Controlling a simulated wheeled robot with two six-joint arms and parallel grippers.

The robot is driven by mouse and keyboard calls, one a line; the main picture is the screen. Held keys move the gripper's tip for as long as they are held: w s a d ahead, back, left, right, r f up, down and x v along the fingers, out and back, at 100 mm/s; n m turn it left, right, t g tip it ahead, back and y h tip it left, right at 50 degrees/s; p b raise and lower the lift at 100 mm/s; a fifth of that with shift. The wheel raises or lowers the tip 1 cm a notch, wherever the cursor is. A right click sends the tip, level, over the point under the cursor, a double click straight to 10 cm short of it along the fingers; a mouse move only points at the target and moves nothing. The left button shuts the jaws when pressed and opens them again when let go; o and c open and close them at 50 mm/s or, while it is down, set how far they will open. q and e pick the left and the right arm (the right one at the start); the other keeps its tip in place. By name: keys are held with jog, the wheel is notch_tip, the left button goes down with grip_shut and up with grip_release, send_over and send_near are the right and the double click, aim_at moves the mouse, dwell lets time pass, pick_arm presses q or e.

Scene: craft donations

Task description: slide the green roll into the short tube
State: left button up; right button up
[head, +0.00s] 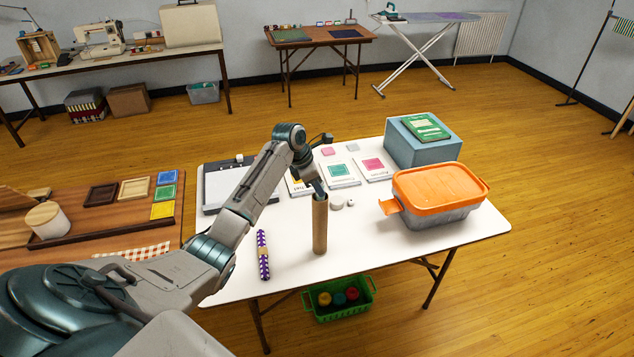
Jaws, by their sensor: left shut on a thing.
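A brown cardboard tube (320,226) stands upright near the front middle of the white table. My left gripper (318,188) is directly over its mouth, pointing down. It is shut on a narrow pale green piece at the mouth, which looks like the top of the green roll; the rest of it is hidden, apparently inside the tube. A purple patterned roll (263,254) lies on the table to the left of the tube. My right gripper is not in view.
Small white round pieces (337,203) lie just behind the tube. An orange-lidded container (440,186) stands to the right, with a blue box (424,152) behind it. A clipboard (225,185) and cards (340,173) lie behind. The front right is clear.

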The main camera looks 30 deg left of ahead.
pick_arm(q)
jog(key=o, duration=1)
jog(key=shift+o, duration=0.2)
jog(key=shift+r, duration=0.1)
jog(key=shift+s+a+r+b, duration=0.15)
jog(key=shift+r+b, duration=0.15)
jog(key=b+v, duration=0.3)
jog(key=v, duration=0.7)
jog(key=shift+f, duration=0.1)
